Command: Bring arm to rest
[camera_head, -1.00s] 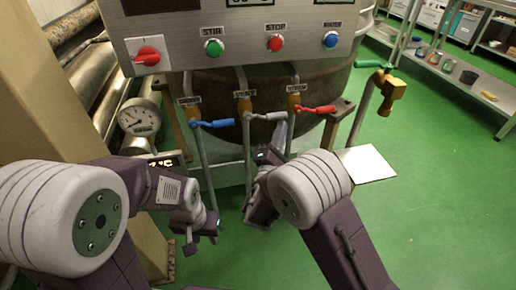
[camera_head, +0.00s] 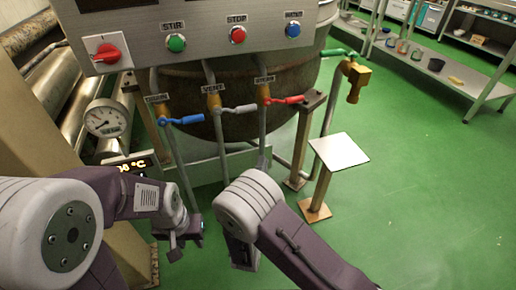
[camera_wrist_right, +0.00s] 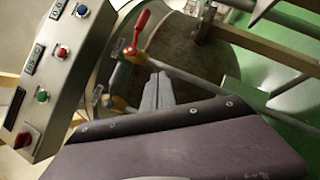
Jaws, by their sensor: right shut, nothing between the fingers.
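My left gripper (camera_head: 188,236) hangs low in front of the kettle's pipes in the head view, clear of the valve handles. Its small, dark fingers do not show whether they are open or shut. My right arm comes in from the lower right, and its rounded grey joint largely hides the hand in the head view. In the right wrist view my right gripper (camera_wrist_right: 158,92) has its grey fingers together with nothing held. They point towards the kettle (camera_wrist_right: 185,55), near the red valve handle (camera_wrist_right: 139,30). I cannot tell how far apart they are.
The control panel (camera_head: 205,35) overhangs the blue (camera_head: 183,120), grey (camera_head: 238,109) and red (camera_head: 285,100) valve handles. A pressure gauge (camera_head: 106,119) is at left. A square plate on a post (camera_head: 340,151) and a brass tap (camera_head: 356,80) stand right. Green floor beyond is open.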

